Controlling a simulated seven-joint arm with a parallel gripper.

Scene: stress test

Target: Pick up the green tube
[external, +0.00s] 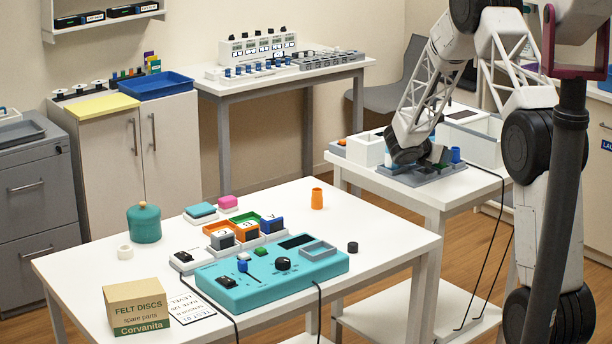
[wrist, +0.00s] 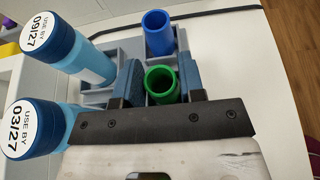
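The green tube (wrist: 161,85) stands open end up in a slot of the grey rack (wrist: 129,51) in the wrist view. My gripper (wrist: 160,77) is open, with one blue-padded finger on the left and one on the right of the green tube. I see no clear grip on it. In the external view my gripper (external: 437,155) is low over the grey rack (external: 430,173) on the right-hand table, and I cannot make out the green tube there.
A blue tube (wrist: 159,34) stands just beyond the green one. Two light-blue bottles with dark blue caps, one marked 09/27 (wrist: 48,36) and one marked 03/27 (wrist: 32,128), stand close on the left. White table surface (wrist: 232,55) is clear to the right.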

